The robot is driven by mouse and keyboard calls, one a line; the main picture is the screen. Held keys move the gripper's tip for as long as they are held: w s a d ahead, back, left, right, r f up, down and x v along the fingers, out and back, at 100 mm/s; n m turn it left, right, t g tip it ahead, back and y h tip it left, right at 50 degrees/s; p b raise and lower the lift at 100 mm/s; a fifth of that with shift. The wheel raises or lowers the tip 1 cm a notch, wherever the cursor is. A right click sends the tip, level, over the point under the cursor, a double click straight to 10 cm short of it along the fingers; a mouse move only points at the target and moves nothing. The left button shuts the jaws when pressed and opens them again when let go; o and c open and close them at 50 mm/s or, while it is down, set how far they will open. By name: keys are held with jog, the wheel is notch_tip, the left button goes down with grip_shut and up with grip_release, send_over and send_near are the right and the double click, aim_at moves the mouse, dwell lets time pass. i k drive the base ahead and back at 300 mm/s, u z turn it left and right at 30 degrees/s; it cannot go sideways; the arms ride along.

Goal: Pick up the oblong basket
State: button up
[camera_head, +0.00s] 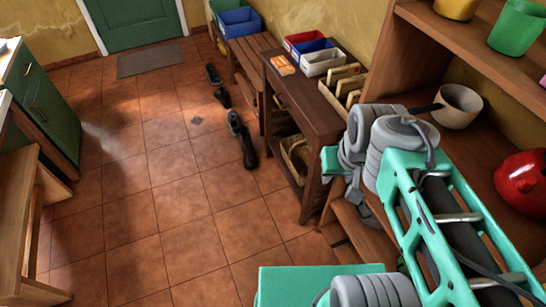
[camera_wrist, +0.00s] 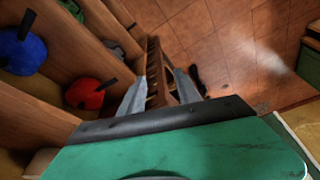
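A tan wicker basket (camera_head: 294,158), which looks oblong, sits on the lower shelf of a dark wooden side table (camera_head: 318,118) in the head view. The table's side and legs hide part of it. I cannot make out the basket in the wrist view. My gripper (camera_wrist: 160,92) shows in the wrist view with its two grey fingers apart and nothing held between them. The dark wooden furniture (camera_wrist: 160,65) lies beyond the fingers. In the head view my teal arm covers the right foreground, and the fingers cannot be made out there.
Red and blue bins (camera_head: 306,42), a white bin (camera_head: 321,62) and upright tan items stand on the side table. A wooden shelf unit (camera_head: 440,35) with pots and a red round vessel (camera_head: 524,180) rises at right. Shoes (camera_head: 241,138) lie on the tiled floor, otherwise largely clear.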

aim_at(296, 151)
jog(key=u, duration=1)
jog(key=i, duration=0.9)
jog(key=u, duration=0.65)
